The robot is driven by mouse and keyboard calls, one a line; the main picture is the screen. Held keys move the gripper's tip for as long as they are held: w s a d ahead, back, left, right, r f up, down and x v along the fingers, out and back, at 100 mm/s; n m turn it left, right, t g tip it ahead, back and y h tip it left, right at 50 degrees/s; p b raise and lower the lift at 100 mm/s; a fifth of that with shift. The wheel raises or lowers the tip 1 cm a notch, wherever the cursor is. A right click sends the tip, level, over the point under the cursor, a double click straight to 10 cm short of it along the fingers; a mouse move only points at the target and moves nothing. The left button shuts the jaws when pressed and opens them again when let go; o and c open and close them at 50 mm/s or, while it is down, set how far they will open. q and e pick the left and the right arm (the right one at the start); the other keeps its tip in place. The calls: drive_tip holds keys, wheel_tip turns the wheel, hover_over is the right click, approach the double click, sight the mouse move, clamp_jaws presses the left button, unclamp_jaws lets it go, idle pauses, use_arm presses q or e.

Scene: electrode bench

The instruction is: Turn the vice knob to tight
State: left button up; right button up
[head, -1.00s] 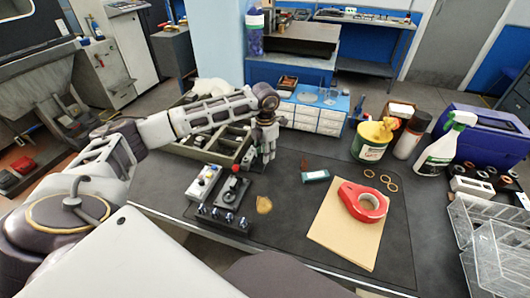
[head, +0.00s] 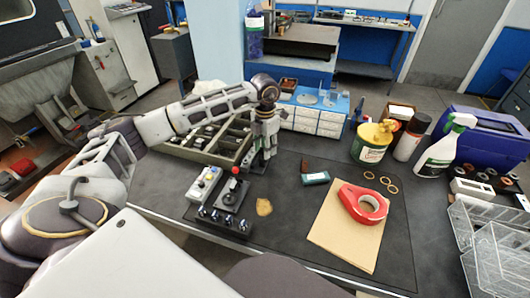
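My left gripper (head: 268,156) points down over the mat, behind and to the right of a small black device with a red-topped part (head: 235,171). A gap shows between the gripper and this device. The fingers look close together, but I cannot tell whether they are open or shut; no held object shows. In front of the device is a dark block with several shiny knobs (head: 222,218). I cannot tell for sure which of these parts is the vice knob, or how it is set. My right gripper is out of view.
A white control box (head: 205,182) sits left of the device. A divided tray (head: 222,150) stands behind it, near my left forearm. A tan scrap (head: 264,207), a teal-dark block (head: 314,179) and a red tape dispenser (head: 362,204) lie to the right. Bare mat lies between them.

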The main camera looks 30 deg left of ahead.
use_arm(q)
wheel_tip(320, 180, up, 9)
drive_tip(key=shift+f, duration=0.2)
use_arm(e)
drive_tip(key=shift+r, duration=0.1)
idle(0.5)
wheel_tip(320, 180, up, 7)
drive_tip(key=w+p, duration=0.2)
drive_tip(key=p, duration=0.6)
use_arm(q)
wheel_tip(320, 180, up, 4)
drive_tip(key=g+p, duration=0.1)
drive_tip(key=p, duration=0.4)
hover_over(262, 159)
drive_tip(key=a, duration=0.1)
drive_tip(key=shift+w+d+f+n+t, duration=0.15)
drive_tip(key=shift+w+d+f+t, duration=0.15)
drive_tip(key=shift+w+f, duration=0.25)
drive_tip(key=shift+w+d+f+n+t, duration=0.15)
drive_tip(key=shift+w+d+f+t, duration=0.1)
drive_tip(key=shift+w+f, duration=0.25)
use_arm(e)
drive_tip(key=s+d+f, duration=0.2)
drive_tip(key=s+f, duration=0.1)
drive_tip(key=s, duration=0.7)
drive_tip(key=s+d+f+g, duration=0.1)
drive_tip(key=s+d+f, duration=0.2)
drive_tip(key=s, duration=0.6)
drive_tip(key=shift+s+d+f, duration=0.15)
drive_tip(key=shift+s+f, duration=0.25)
